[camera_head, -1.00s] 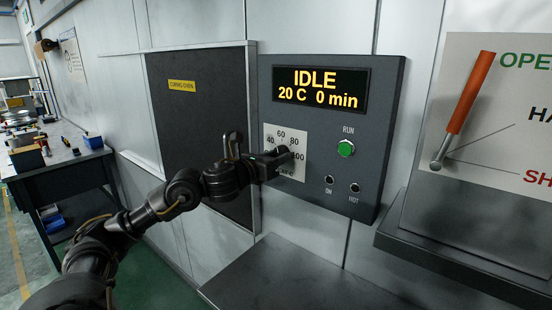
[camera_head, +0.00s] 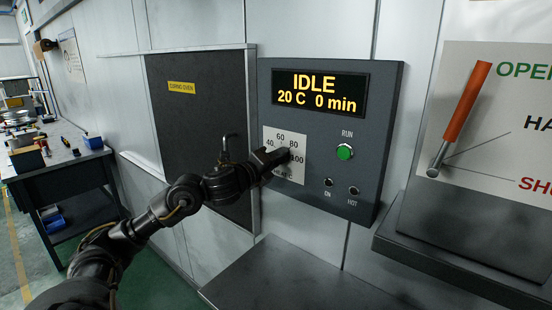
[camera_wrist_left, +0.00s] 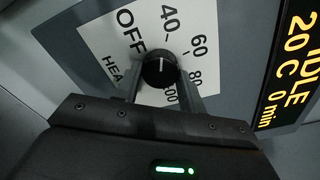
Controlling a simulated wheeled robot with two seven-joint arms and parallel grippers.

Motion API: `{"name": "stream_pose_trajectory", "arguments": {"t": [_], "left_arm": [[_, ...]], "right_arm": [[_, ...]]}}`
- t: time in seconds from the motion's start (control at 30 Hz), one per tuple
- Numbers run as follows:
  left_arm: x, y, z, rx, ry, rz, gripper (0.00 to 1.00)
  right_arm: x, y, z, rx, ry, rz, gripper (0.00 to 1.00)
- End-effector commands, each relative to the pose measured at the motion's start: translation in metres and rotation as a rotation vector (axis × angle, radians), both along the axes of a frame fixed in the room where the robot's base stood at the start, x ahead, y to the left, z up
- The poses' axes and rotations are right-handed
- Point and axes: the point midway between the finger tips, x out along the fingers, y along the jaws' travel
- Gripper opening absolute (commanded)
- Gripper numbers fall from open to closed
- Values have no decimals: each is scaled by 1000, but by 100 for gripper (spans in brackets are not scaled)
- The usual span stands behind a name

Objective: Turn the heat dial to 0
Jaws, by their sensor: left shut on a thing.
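The heat dial (camera_wrist_left: 159,70) is a round black knob on a white scale plate (camera_wrist_left: 100,42), marked OFF, 40, 60, 80 and 100 in the left wrist view. Its white pointer line points roughly at the 40 mark. My left gripper (camera_wrist_left: 160,80) is shut on the dial, one finger on each side. In the head view my left gripper (camera_head: 281,156) reaches the scale plate (camera_head: 270,138) from the left and hides the dial. My right gripper is not in view.
The grey control panel (camera_head: 388,110) has a display (camera_head: 320,90) reading IDLE, 20 C, 0 min. A green RUN button (camera_head: 345,152) and two small lamps sit right of the dial. An orange-handled lever (camera_head: 467,105) is farther right. A dark ledge (camera_head: 480,262) juts out below it.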

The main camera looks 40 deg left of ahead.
Motion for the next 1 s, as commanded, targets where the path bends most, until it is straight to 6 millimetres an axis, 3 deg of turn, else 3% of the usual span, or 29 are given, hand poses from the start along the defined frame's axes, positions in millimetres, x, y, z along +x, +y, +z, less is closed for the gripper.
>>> {"name": "stream_pose_trajectory", "arguments": {"t": [0.6, 1.0], "left_arm": [[0, 0, 3, -542, -12, 2, 17], [0, 0, 3, -715, -16, 2, 17]], "right_arm": [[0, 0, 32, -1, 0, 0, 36], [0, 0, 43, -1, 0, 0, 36]]}}
